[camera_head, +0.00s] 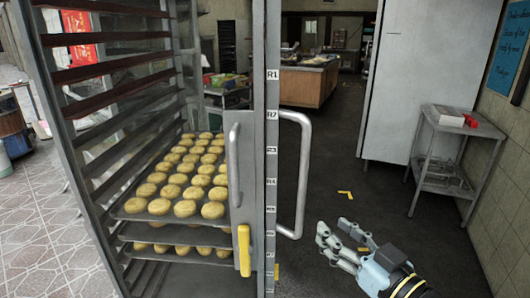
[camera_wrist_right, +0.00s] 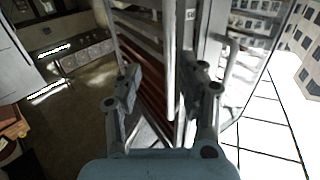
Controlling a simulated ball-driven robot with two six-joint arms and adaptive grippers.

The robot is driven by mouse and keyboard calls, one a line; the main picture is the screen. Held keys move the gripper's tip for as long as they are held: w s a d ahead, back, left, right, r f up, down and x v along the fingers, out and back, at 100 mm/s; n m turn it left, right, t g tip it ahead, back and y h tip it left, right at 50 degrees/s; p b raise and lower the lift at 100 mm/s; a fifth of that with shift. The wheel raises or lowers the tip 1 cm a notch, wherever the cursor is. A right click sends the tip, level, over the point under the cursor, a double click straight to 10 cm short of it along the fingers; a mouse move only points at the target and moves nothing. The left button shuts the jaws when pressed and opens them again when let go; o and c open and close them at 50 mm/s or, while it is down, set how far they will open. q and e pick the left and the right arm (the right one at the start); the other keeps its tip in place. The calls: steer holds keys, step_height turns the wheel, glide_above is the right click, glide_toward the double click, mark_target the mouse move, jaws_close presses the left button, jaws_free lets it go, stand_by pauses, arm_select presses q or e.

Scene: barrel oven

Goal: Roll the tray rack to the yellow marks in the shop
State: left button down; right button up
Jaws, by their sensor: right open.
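The tray rack (camera_head: 272,150) stands close in front at the left of the head view, tall and metal, with trays of round golden buns (camera_head: 185,190) on its lower levels. A long upright handle (camera_head: 303,175) is on its right side. My right gripper (camera_head: 334,232) is open and empty, to the right of the handle's lower end and apart from it in the picture. In the right wrist view, the rack (camera_wrist_right: 150,85) shows beyond the open fingers. A yellow corner mark (camera_head: 345,194) lies on the dark floor beyond the gripper. My left gripper is not in view.
A small metal side table (camera_head: 445,150) with a red and white box stands by the right wall. A tall white cabinet (camera_head: 405,80) is behind it. A wooden counter (camera_head: 308,84) stands at the back. Dark floor in the middle is clear.

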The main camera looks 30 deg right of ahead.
steer(key=y+p, duration=0.1)
steer(key=p, duration=0.3)
glide_toward(306, 182)
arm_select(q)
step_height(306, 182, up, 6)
arm_select(e)
steer(key=w, duration=0.2)
steer(key=w+b, duration=0.1)
steer(key=w, duration=0.5)
steer(key=shift+a, duration=0.4)
steer(key=w+b, duration=0.1)
steer(key=b, duration=0.2)
steer(key=shift+w+a+f+n, duration=0.1)
steer(key=shift+w+f+n, duration=0.2)
steer(key=shift+w, duration=0.1)
steer(key=shift+w+r+b, duration=0.2)
steer(key=shift+w+b, duration=0.15)
steer(key=shift+b, duration=0.2)
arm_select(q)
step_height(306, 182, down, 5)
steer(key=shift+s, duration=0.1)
arm_select(e)
steer(key=shift+w+r, duration=0.15)
steer(key=shift+w, duration=0.05)
jaws_close()
